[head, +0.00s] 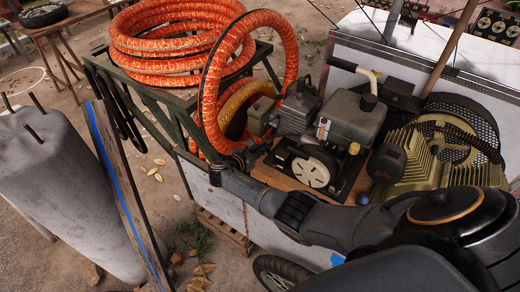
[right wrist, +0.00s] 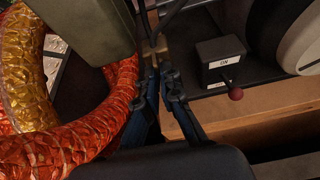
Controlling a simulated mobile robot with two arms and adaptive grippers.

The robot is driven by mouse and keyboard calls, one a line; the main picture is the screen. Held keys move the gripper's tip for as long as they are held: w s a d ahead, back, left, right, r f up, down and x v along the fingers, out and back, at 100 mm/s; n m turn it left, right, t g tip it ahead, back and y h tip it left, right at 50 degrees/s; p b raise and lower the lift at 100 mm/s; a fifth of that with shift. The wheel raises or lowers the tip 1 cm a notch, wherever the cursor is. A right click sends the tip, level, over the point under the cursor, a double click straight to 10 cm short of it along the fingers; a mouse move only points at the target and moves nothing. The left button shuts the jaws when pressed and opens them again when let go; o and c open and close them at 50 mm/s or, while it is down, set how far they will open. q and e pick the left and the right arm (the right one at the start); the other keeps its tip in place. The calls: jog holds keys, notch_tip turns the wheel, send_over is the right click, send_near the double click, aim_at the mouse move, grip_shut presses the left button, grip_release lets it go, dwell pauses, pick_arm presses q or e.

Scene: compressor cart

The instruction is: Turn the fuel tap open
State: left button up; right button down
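My right gripper (head: 244,156) reaches in from the right to the near left side of the engine on the cart. In the right wrist view its two dark fingers (right wrist: 160,78) have their tips close together, beside a small brown post-like part (right wrist: 153,46). I cannot tell whether they touch or grip it. A dark box (right wrist: 220,62) marked ON, with a red-knobbed lever (right wrist: 235,93), stands just right of the fingers. I cannot make out the fuel tap for certain in either view. The engine's grey-green tank (head: 353,117) is visible. My left gripper is not in view.
Orange hose coils (head: 165,45) lie on a green frame, and a loop hangs close left of my right gripper. A finned compressor (head: 425,165) and its guarded wheel stand to the right. A wooden board (head: 125,190) and grey cylinder (head: 55,190) are at left.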

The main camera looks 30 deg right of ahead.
dwell(0.4)
jog(key=c, duration=1.5)
grip_release()
jog(key=shift+c, duration=0.2)
jog(key=v, duration=1.2)
jog(key=shift+a+f, duration=0.1)
